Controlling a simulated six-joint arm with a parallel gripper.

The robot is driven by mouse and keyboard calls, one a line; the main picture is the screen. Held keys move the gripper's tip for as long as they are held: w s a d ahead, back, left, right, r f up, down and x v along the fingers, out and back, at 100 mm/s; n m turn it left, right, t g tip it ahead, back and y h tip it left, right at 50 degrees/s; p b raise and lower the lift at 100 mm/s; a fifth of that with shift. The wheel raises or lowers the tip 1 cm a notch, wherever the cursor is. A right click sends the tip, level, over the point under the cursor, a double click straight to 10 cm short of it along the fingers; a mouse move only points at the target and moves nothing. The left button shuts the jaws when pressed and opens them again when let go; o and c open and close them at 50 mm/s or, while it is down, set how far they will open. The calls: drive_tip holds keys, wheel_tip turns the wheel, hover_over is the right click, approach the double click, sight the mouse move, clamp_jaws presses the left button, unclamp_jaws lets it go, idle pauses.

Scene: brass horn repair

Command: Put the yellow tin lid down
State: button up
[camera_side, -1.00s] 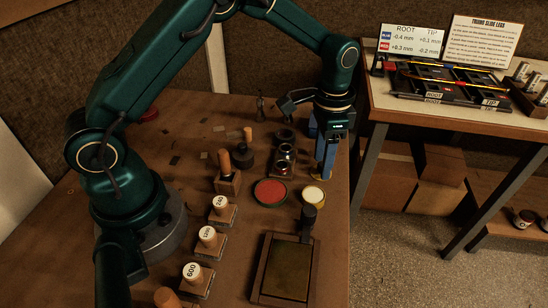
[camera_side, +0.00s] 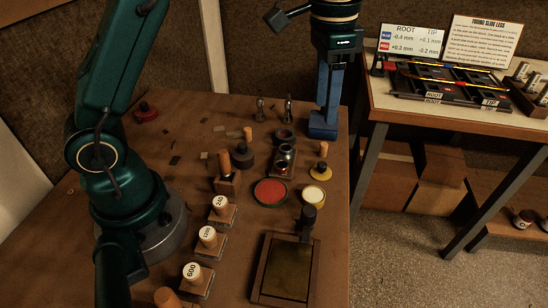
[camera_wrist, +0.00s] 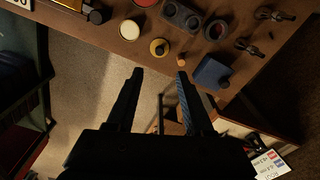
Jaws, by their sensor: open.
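A blue block (camera_wrist: 212,73) stands behind the lid, close to the bench edge. A red round pad (camera_side: 270,192) and a dark holder with round cups (camera_side: 283,160) lie left of the lid. A framed plate (camera_side: 286,269) is in front.

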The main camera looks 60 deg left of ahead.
drive_tip(key=s+a+n+t, duration=0.2)
drive_tip(key=s+n+t, duration=0.3)
drive_tip(key=s, duration=1.2)
drive_tip(key=shift+a+r, duration=0.2)
drive_tip(key=shift+r, duration=0.05)
